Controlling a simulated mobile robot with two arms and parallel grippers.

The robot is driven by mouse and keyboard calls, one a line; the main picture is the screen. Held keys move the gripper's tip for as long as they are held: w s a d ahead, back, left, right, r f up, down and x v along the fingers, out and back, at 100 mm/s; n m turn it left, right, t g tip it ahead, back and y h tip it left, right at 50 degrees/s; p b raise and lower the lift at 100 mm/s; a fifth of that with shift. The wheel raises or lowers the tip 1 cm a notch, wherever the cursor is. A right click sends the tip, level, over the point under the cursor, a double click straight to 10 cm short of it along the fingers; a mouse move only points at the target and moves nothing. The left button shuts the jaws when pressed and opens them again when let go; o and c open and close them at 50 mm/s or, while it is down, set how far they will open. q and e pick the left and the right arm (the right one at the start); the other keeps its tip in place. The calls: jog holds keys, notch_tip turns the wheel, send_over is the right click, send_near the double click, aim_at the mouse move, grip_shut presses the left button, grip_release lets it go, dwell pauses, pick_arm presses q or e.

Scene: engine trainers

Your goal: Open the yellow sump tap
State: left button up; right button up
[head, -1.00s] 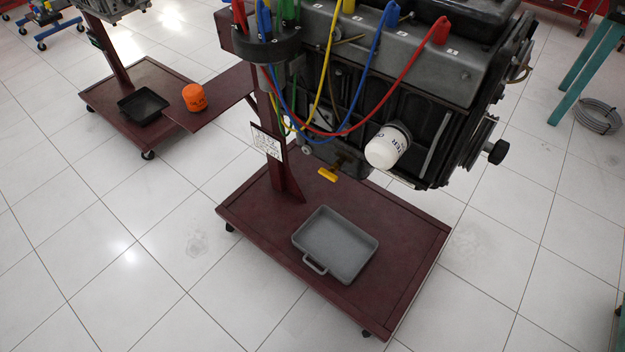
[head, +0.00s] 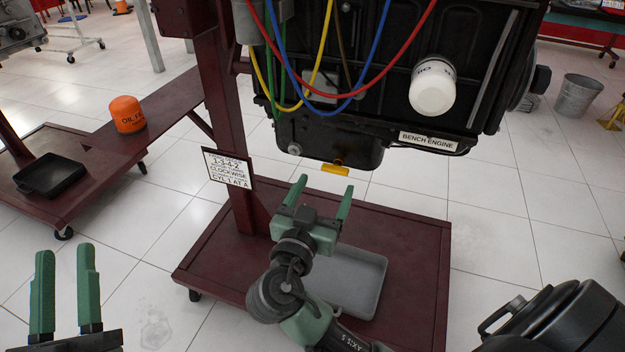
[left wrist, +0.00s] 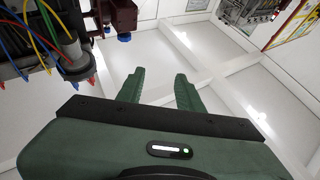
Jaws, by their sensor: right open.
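The yellow sump tap (head: 335,169) sticks out sideways below the black sump at the bottom of the engine (head: 375,100). My right gripper (head: 322,188) is open and empty, its two green fingers pointing up just below and to the left of the tap. I see no contact between them. My left gripper (head: 66,280) is open and empty at the lower left, well away from the engine. Its fingers also show apart in the left wrist view (left wrist: 158,88), with nothing between them.
A grey drain tray (head: 365,275) lies on the dark red stand base (head: 412,235), partly hidden by my right arm. The red post (head: 228,110) with a sign (head: 229,168) stands left of the right gripper.

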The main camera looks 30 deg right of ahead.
aim_at(334, 171)
jog(key=x, duration=0.7)
jog(key=shift+w+d+b, duration=0.1)
jog(key=shift+d+b, duration=0.15)
jog(key=shift+b, duration=0.15)
pick_arm(q)
jog(key=s+r+t, duration=0.2)
jog(key=r, duration=0.1)
jog(key=shift+s+r+t+h, duration=0.15)
jog(key=shift+r+t+h, duration=0.15)
jog(key=shift+h, duration=0.1)
